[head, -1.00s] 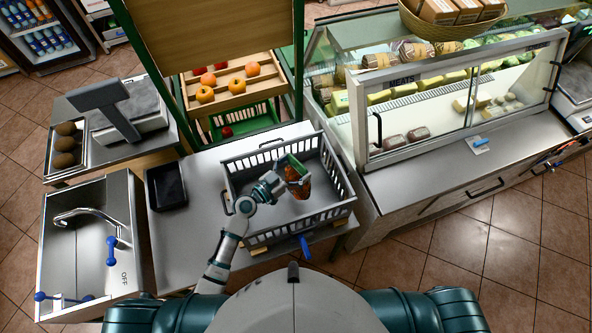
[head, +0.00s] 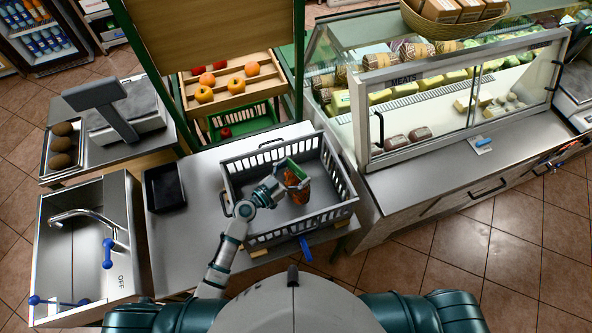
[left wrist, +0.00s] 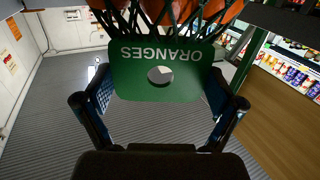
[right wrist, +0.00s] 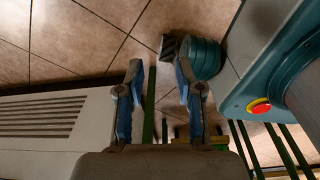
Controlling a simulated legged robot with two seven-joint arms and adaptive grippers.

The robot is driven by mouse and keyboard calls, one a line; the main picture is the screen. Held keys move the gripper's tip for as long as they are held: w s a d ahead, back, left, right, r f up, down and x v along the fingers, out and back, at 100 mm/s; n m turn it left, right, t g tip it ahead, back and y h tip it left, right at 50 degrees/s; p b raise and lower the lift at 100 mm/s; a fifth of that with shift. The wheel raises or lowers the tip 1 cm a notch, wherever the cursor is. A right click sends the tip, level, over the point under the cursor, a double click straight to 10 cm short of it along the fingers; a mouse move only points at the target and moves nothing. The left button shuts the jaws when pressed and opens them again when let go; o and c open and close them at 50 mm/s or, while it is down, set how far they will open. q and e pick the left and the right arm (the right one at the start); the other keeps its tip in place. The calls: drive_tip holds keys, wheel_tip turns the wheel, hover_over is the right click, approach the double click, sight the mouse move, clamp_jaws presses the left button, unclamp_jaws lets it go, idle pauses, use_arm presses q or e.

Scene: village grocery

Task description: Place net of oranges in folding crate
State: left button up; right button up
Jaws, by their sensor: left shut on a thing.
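The net of oranges (head: 300,189) shows in the head view over the grey folding crate (head: 298,229), within its walls. My left gripper (head: 287,176) is shut on the net's green tag. In the left wrist view, the green ORANGES tag (left wrist: 190,88) lies between the fingers of my left gripper (left wrist: 160,88), with oranges in dark netting (left wrist: 172,10) beyond it. The crate is open-topped, and the rest of it looks empty. I cannot tell whether the net touches its floor. My right gripper (right wrist: 158,75) is open and empty in the right wrist view, above the tiled floor.
The crate stands on a steel counter (head: 190,235). A black tray (head: 165,187) and a sink (head: 85,245) lie to its left. A wooden fruit rack (head: 235,97) stands behind it. The glass meat case (head: 430,130) is to its right.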

use_arm(q)
drive_tip(key=shift+a, duration=0.3)
drive_tip(key=o, duration=1.5)
drive_tip(key=shift+a, duration=0.1)
drive_tip(key=shift+c, duration=0.2)
drive_tip(key=shift+r, duration=0.15)
drive_tip(key=shift+d+r+p, duration=0.2)
drive_tip(key=shift+r+p, duration=0.55)
drive_tip(key=shift+p, duration=0.5)
drive_tip(key=shift+s+a+f+b, duration=0.5)
drive_tip(key=shift+s+a+b, duration=0.15)
drive_tip(key=shift+a+b, duration=0.15)
drive_tip(key=b+v, duration=0.1)
drive_tip(key=v, duration=0.5)
drive_tip(key=shift+w+r, duration=0.15)
use_arm(e)
drive_tip(key=shift+s+a+f, duration=0.1)
drive_tip(key=shift+a+f, duration=0.15)
drive_tip(key=shift+a, duration=0.3)
use_arm(q)
drive_tip(key=shift+d, duration=0.25)
use_arm(e)
drive_tip(key=shift+f, duration=0.1)
